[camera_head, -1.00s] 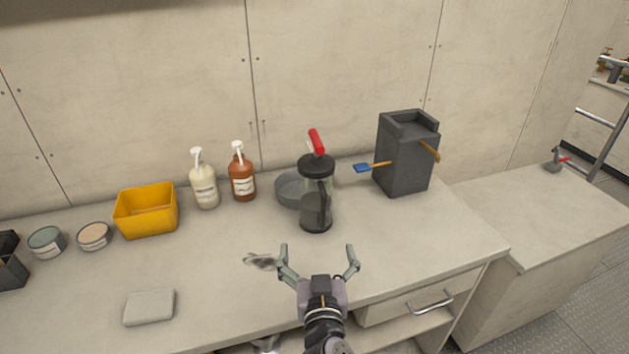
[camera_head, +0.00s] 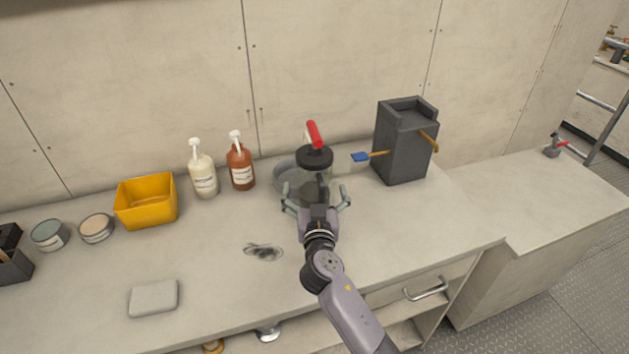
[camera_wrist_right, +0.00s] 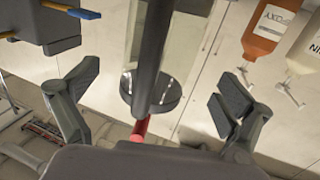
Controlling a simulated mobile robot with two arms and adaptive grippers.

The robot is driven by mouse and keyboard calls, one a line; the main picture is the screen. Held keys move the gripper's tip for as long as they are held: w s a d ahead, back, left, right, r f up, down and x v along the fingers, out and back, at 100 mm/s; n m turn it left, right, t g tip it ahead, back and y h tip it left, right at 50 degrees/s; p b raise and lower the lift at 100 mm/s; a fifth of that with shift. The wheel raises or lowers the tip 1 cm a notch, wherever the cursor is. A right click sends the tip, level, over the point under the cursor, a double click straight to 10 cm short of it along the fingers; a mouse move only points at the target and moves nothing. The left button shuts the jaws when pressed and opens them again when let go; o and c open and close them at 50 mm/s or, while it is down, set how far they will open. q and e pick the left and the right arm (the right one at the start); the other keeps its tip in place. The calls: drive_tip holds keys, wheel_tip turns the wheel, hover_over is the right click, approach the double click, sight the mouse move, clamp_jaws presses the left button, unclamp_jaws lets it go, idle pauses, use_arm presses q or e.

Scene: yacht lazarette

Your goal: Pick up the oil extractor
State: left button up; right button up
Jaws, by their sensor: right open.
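The oil extractor (camera_head: 315,163) stands upright on the counter, a clear cylinder with a black lid, a dark side handle and a red top handle. My right gripper (camera_head: 316,197) is open at its front, with one finger on each side of the body and handle. In the right wrist view the dark handle (camera_wrist_right: 154,50) runs between the open fingers (camera_wrist_right: 155,105), with gaps on both sides. The gripper hides the extractor's lower part in the head view. My left gripper is not in view.
A dark grey block (camera_head: 402,150) with brushes stands to the right. A white bottle (camera_head: 203,175) and a brown bottle (camera_head: 240,168) stand left. A dark stain (camera_head: 263,252) marks the counter.

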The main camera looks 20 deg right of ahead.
drive_tip(key=shift+w+d+r, duration=0.1)
drive_tip(key=shift+w+d, duration=0.05)
drive_tip(key=shift+w, duration=0.3)
drive_tip(key=x, duration=0.1)
drive_tip(key=p+x, duration=0.1)
drive_tip(key=x, duration=0.1)
drive_tip(key=shift+w+d+f, duration=0.15)
drive_tip(key=shift+w+f, duration=0.05)
drive_tip(key=shift+f, duration=0.1)
drive_tip(key=shift+w+f+p, duration=0.1)
drive_tip(key=shift+w+p, duration=0.2)
drive_tip(key=shift+w, duration=0.1)
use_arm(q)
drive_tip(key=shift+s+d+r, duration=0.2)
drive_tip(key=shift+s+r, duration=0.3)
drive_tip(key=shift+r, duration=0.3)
use_arm(e)
drive_tip(key=shift+c, duration=0.3)
drive_tip(key=c, duration=1.7)
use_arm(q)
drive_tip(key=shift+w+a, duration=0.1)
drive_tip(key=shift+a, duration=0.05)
use_arm(e)
drive_tip(key=shift+c, duration=1)
drive_tip(key=shift+r, duration=0.2)
